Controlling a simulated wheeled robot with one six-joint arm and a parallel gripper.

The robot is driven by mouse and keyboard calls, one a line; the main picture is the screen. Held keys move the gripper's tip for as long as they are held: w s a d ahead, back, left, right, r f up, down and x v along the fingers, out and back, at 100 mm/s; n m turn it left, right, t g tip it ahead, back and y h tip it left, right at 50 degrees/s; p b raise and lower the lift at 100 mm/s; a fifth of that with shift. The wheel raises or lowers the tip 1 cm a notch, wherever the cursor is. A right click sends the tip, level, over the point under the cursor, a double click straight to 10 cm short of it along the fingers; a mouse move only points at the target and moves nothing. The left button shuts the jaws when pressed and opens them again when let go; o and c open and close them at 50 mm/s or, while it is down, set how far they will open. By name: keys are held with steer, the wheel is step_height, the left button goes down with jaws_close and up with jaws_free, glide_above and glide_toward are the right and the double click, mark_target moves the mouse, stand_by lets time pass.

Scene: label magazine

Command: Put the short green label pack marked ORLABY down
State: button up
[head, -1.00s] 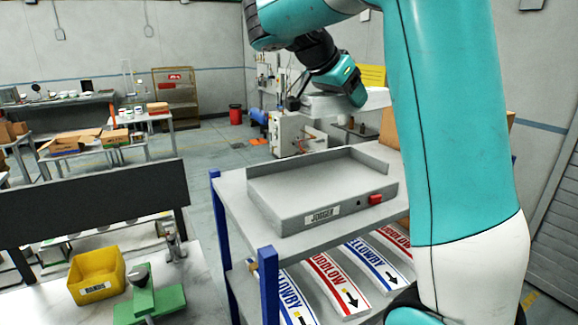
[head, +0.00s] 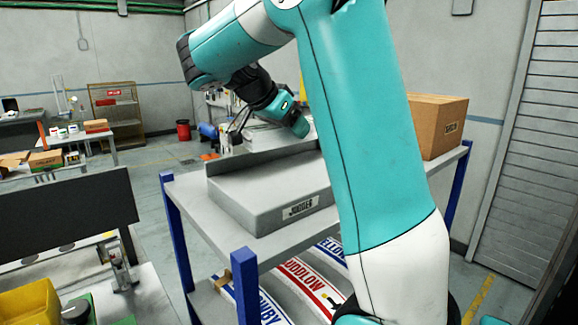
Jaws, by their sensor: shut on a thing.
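My gripper (head: 240,124) is small and partly hidden at the end of my dark wrist, beyond the back edge of the grey jogger tray. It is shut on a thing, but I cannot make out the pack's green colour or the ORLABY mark. The jogger (head: 262,212), a grey tray with a raised back wall and a JOGGER label, sits on top of the shelf rack (head: 205,228). My arm hides its right part. A pale flat-topped thing (head: 262,137) shows behind the jogger, close to my wrist.
Long label packs marked in red (head: 300,285) and blue (head: 247,300) lie on the rack's lower shelf. A cardboard box (head: 436,125) stands at the rack's right end. A yellow bin (head: 30,305) and a dark panel (head: 65,212) are at left.

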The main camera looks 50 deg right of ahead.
mark_target(264, 128)
steer(key=shift+f, duration=3.2)
steer(key=shift+f, duration=0.1)
steer(key=shift+f, duration=0.15)
steer(key=o, duration=1.1)
steer(key=shift+r, duration=0.2)
steer(key=shift+a+r, duration=0.1)
steer(key=shift+r, duration=0.05)
steer(key=p+v, duration=0.2)
steer(key=v, duration=0.9)
steer(key=shift+r, duration=0.2)
steer(key=shift+w+a+r, duration=0.1)
steer(key=shift+a+r, duration=0.05)
steer(key=shift+a, duration=0.1)
